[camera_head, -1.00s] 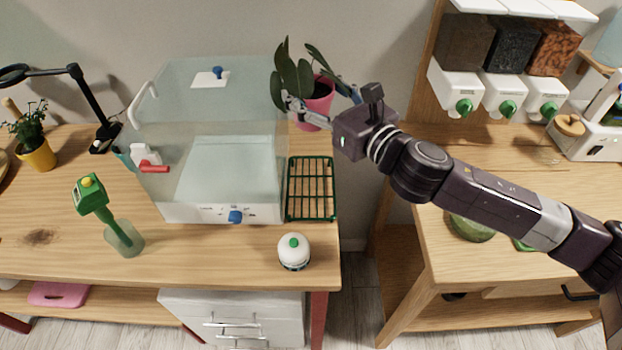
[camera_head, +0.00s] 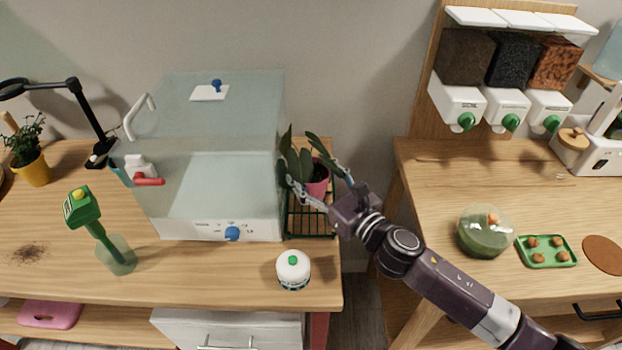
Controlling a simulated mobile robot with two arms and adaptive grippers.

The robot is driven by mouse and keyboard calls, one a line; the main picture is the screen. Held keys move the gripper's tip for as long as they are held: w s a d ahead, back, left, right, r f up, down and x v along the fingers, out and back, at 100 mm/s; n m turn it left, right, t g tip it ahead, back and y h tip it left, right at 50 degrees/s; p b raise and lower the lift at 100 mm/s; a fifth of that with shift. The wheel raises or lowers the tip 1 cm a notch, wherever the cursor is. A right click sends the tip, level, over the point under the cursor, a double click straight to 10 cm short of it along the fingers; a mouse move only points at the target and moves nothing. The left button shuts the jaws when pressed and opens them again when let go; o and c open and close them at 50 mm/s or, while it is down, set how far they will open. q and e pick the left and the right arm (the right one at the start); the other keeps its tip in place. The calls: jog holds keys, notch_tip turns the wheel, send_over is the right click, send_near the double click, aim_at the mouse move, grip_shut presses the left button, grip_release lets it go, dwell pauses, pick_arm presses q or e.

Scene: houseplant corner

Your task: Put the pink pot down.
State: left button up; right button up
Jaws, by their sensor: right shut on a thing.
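The pink pot (camera_head: 318,180) holds a plant with large dark green leaves (camera_head: 299,160). My right gripper (camera_head: 318,190) is shut on the pink pot, with its fingers on either side of it. The pot is upright, over or on the dark green wire rack (camera_head: 300,224) at the right end of the left table. Whether its base touches the rack is hidden by the gripper. My left gripper is not in view.
A white round bottle (camera_head: 293,268) stands in front. A gap separates this table from the right one, which holds a glass terrarium (camera_head: 485,232) and a green tray (camera_head: 547,251).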

jog(key=shift+f, duration=0.8)
jog(key=shift+f, duration=0.1)
jog(key=o, duration=1.1)
jog(key=shift+o, duration=0.2)
jog(key=b+v, duration=0.2)
jog(key=v, duration=1)
jog(key=shift+b, duration=0.35)
